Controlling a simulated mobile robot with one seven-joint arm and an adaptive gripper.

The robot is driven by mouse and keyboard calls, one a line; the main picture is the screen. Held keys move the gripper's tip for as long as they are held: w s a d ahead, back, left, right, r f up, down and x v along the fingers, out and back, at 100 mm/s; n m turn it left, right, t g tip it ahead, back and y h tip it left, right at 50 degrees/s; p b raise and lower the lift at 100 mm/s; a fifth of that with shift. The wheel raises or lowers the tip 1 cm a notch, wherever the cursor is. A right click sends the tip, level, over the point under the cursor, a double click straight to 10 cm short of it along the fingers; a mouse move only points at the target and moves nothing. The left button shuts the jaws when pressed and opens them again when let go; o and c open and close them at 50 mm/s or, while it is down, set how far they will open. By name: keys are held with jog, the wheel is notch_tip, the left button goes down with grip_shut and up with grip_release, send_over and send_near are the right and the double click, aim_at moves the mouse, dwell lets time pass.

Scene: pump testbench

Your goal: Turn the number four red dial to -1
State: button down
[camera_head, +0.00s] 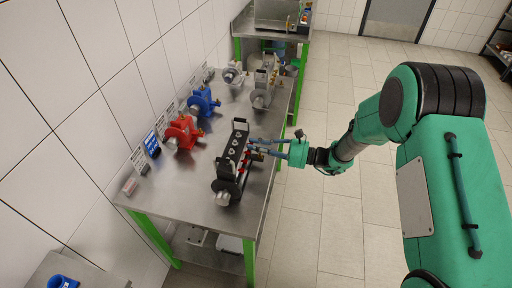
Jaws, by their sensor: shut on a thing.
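A black pump unit (230,163) stands near the front right edge of the steel bench, with a row of light round parts along its top. Small red dials (243,165) show on its right side. They are too small to read a number or a setting, and I cannot tell which is number four. My gripper (251,149) reaches in from the right at the unit's right side, its fingers shut on a small part there. The fingers and the unit hide that part, so I cannot make out whether it is the number four dial.
A red pump (182,132) and a blue pump (203,102) stand along the wall side, with small signs behind them. Grey pumps (263,88) stand at the far end. The steel bench (160,192) is bare at its front left. Open tiled floor lies to the right.

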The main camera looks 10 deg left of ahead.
dwell(0.3)
jog(key=c, duration=1.7)
grip_release()
jog(key=shift+s+d+f, duration=0.1)
jog(key=shift+d, duration=5.9)
